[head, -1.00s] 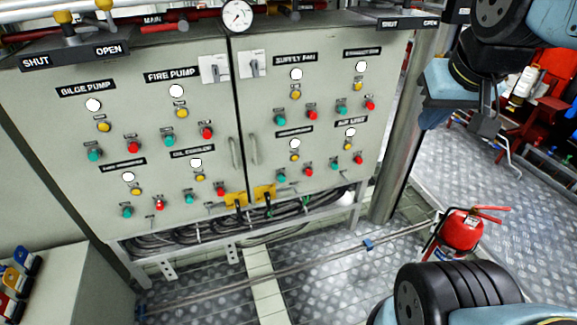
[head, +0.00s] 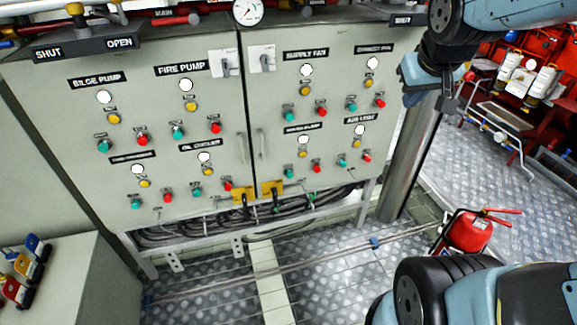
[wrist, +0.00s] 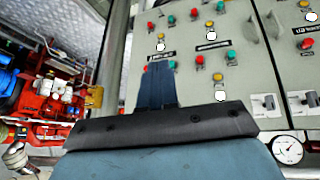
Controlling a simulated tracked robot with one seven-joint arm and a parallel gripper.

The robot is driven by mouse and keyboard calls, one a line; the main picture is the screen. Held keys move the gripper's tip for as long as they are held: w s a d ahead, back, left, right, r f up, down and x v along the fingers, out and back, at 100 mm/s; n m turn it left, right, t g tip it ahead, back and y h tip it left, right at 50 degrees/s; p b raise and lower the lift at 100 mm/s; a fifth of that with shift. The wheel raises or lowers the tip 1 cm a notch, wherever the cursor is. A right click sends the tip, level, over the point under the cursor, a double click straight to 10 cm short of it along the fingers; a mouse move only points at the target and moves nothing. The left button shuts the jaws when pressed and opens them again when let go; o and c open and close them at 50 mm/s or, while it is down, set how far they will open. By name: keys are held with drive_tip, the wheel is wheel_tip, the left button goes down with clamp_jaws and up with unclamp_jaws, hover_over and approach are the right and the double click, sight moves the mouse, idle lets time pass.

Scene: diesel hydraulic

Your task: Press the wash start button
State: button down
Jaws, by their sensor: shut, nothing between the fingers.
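The grey control cabinet (head: 200,130) faces me, with labelled groups of green and red buttons and white and yellow lamps. No label clearly reads "wash". A lower right group has a blurred label (head: 303,127) that seems to end in "pump", with a green button (head: 289,173) and a red button (head: 316,168) below it. I cannot tell which button is wash start. My gripper (wrist: 158,68) is shut and empty, its dark blue fingers in front of the cabinet in the wrist view, hiding part of it. In the head view it is at the upper right, beside the cabinet's right edge.
A metal post (head: 402,170) stands at the cabinet's right side. A red extinguisher (head: 468,232) stands on the floor at right. Pipes and a gauge (head: 248,11) run above the cabinet. Cables hang beneath it.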

drive_tip(key=w+a+f+n, duration=0.1)
drive_tip(key=w+f, duration=0.4)
drive_tip(key=w, duration=0.2)
drive_tip(key=w+f+n, duration=0.2)
drive_tip(key=w+f, duration=0.2)
drive_tip(key=w, duration=0.3)
drive_tip(key=n+y, duration=0.4)
drive_tip(key=y, duration=0.7)
approach(289, 174)
drive_tip(key=s+a+f, duration=0.2)
drive_tip(key=s+f, duration=0.4)
drive_tip(key=s, duration=0.2)
drive_tip(key=shift+a+t, duration=0.25)
drive_tip(key=shift+t, duration=0.15)
drive_tip(key=shift+w, duration=0.1)
drive_tip(key=w+a, duration=0.2)
drive_tip(key=w, duration=0.6)
drive_tip(key=shift+w+a, duration=0.2)
drive_tip(key=shift+w, duration=0.15)
drive_tip(key=shift+w+a+r, duration=0.1)
drive_tip(key=shift+w, duration=0.2)
